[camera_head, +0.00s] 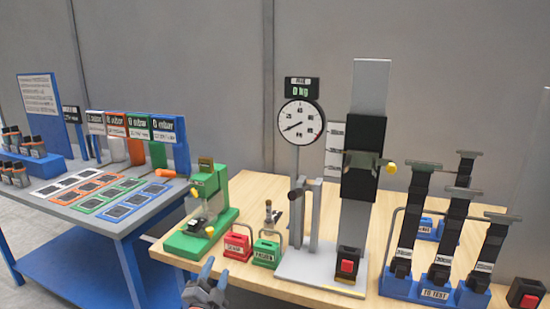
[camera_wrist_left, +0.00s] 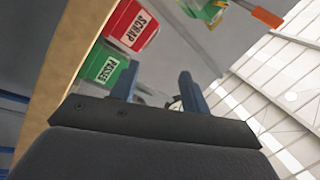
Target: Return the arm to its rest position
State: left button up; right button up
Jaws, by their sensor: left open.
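My left gripper (camera_head: 207,284) is at the bottom of the head view, in front of the wooden table's front edge. Its two blue fingers stand apart with nothing between them in the left wrist view (camera_wrist_left: 158,88). It is in front of and below the red SCRAP box (camera_head: 237,246) and the green PASSED box (camera_head: 266,253), touching neither. Both boxes also show in the left wrist view, the red one (camera_wrist_left: 130,27) above the green one (camera_wrist_left: 103,68). My right gripper is in neither view.
The wooden table (camera_head: 250,190) carries a green press-like fixture (camera_head: 208,205), a tester with a round dial (camera_head: 301,122) reading 0 kg, and a blue TO TEST rack (camera_head: 432,291) with dark straps. A blue-framed table (camera_head: 120,228) with coloured cards stands left.

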pick_arm(q)
jog(key=s+a+f+n+g+y, duration=0.25)
jog(key=s+f+n+g, duration=0.3)
jog(key=s+f, duration=0.45)
jog(key=s+a+f+n+g+y, duration=0.2)
jog(key=s+a+f+n+g, duration=0.3)
jog(key=s+f, duration=0.6)
jog(key=s+d+f+n+g+h, duration=0.1)
jog(key=s+f+g, duration=0.15)
jog(key=s, duration=0.45)
jog(key=s+d+f+g, duration=0.1)
jog(key=s+g, duration=0.3)
jog(key=s, duration=0.3)
jog(key=s+d+f+g+h, duration=0.1)
jog(key=s+d+f, duration=0.2)
jog(key=d, duration=0.4)
jog(key=shift+h, duration=0.35)
jog(key=shift+d, duration=0.1)
